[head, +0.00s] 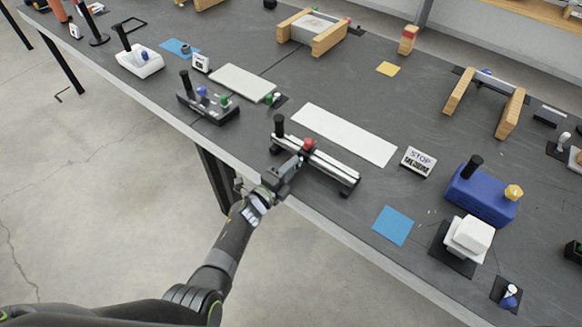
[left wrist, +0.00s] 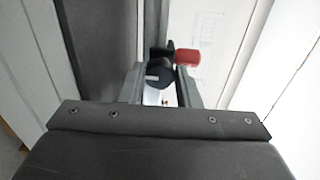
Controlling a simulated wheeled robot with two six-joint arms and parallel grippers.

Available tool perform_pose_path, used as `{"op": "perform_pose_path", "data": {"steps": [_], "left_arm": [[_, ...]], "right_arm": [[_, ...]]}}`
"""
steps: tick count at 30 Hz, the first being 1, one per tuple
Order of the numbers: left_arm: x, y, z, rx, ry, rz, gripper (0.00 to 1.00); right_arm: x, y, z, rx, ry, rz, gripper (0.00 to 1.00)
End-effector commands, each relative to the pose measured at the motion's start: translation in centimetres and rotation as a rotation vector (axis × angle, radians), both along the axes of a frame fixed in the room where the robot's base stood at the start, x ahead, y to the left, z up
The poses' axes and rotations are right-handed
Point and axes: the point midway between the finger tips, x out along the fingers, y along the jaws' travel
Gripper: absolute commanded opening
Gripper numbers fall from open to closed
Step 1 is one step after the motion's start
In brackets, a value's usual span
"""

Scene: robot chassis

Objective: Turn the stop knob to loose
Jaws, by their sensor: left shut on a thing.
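A silver rail device (head: 330,170) with black end blocks lies near the table's front edge. A black upright handle (head: 279,126) stands at its left end, and a red knob (head: 309,144) sits on top of the rail. My left gripper (head: 297,162) reaches the rail's front side, just below the red knob. In the left wrist view its fingers close on a dark round knob (left wrist: 160,76); the red knob (left wrist: 187,57) shows just beyond. My right gripper is not in view.
A white plate (head: 345,134) lies behind the rail. A black fixture with colored knobs (head: 208,105) stands to the left. A blue block (head: 480,196) with a black handle and a white block (head: 468,238) stand to the right. A blue square (head: 393,225) lies flat on the table.

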Motion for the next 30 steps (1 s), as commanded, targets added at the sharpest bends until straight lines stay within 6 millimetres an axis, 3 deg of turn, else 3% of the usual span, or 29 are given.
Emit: {"op": "perform_pose_path", "data": {"steps": [7,8,13,23,30], "left_arm": [[0.0,0.1,-0.1,0.003,0.002,0.0,0.07],[0.0,0.1,-0.1,0.003,0.002,0.001,0.31],[0.0,0.0,-0.1,0.002,0.001,0.0,0.52],[-0.2,0.2,0.0,0.001,0.0,0.001,0.52],[-2.8,2.0,0.1,0.002,0.001,0.002,0.52]], "right_arm": [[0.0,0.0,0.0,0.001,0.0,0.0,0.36],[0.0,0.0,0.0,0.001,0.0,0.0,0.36],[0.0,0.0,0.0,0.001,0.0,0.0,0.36],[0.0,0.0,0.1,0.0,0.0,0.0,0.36],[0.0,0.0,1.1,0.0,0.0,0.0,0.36]]}}
